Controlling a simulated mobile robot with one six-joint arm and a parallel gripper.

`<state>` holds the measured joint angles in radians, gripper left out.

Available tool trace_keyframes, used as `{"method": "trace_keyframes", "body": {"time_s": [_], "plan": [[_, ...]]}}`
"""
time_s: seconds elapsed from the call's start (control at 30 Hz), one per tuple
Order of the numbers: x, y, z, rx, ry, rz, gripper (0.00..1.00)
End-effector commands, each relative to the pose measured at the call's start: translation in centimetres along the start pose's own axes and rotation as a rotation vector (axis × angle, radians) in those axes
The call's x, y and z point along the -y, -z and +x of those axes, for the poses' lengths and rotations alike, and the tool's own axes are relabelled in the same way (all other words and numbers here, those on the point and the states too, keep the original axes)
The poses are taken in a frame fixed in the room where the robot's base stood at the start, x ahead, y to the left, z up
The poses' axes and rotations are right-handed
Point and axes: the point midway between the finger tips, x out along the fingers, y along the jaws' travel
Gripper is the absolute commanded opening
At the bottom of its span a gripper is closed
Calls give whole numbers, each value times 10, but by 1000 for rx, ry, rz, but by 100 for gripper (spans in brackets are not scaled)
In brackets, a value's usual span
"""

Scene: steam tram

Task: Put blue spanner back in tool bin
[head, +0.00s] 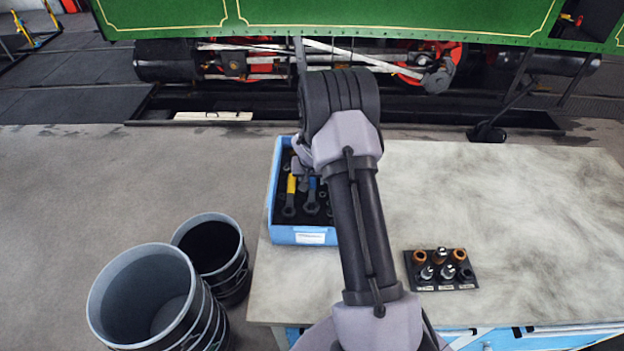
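A blue tool bin (275,232) with a white label stands at the table's left edge, with dark tools inside. A tool with a blue handle (312,186), which looks like the blue spanner, shows in the bin beside a yellow-handled tool (291,184). My arm crosses in front and hides the bin's right side. The end of my arm shows only as a small grey part above the bin, left of the arm. My fingers cannot be made out, nor whether they touch the blue tool.
A black holder (414,284) with several orange and silver sockets lies on the table right of my arm. The table's right part (530,220) is clear. Two grey buckets (120,262) (190,236) stand on the floor at left. A green tram (300,14) stands behind.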

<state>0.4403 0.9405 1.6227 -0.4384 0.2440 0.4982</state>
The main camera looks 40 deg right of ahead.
Motion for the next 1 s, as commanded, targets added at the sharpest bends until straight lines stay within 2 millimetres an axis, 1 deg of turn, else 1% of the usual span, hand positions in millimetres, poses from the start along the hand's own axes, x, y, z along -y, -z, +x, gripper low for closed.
{"method": "trace_keyframes", "body": {"time_s": [0.23,0.37,0.47,0.6,0.7,0.8,0.93,0.97,1.0], "plan": [[0,0,-1,0,0,0,46],[0,3,-13,-3,1,0,46],[0,3,-37,-3,1,0,46],[0,3,-75,-3,1,0,46],[0,2,-97,-2,1,1,46],[0,2,-112,-2,0,1,46],[1,2,-125,-2,1,0,46],[3,2,-132,-5,3,-1,46],[8,2,-148,-10,9,-4,46]]}}
